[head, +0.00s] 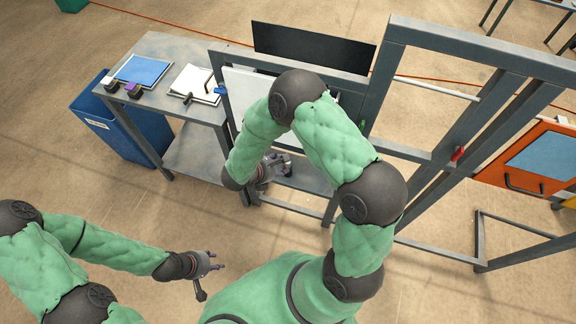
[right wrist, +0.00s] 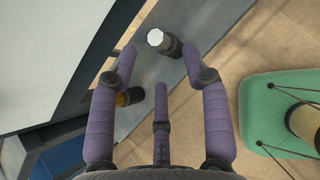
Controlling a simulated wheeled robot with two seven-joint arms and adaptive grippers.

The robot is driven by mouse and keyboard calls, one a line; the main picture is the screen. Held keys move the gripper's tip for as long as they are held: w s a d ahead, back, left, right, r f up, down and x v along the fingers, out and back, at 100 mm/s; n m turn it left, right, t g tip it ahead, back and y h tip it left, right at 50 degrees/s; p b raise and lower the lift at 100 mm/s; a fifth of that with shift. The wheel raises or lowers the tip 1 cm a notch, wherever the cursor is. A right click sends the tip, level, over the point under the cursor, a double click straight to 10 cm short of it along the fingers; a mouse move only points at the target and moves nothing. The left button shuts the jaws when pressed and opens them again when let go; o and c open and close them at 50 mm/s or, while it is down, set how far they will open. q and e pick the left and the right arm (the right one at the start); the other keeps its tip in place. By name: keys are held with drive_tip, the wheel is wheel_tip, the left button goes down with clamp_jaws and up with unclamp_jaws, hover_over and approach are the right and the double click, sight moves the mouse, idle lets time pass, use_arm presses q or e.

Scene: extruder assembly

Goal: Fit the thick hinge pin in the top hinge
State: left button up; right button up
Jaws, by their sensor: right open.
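My right gripper (head: 277,165) is over the grey shelf of the metal stand in the head view, partly hidden by my own arm. In the right wrist view its purple fingers (right wrist: 160,75) are spread and hold nothing. A dark cylinder with a pale faceted end (right wrist: 157,38) stands on the shelf just beyond the fingertips. A smaller dark piece with a brass-coloured part (right wrist: 128,97) lies beside the left finger. I cannot tell which of these is the thick hinge pin. The top hinge cannot be made out. My left gripper (head: 214,267) is open and empty over the floor.
A grey side table (head: 165,55) holds a blue-covered item and white sheets. A blue bin (head: 105,125) stands beside it. Tall grey frame posts (head: 385,75) rise right of my right arm. An orange panel (head: 530,160) is at the far right. The floor around my left gripper is clear.

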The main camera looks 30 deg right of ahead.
drive_tip(key=shift+b+x, duration=0.65)
drive_tip(key=shift+x, duration=2.05)
drive_tip(key=shift+w+d+r, duration=0.15)
clamp_jaws()
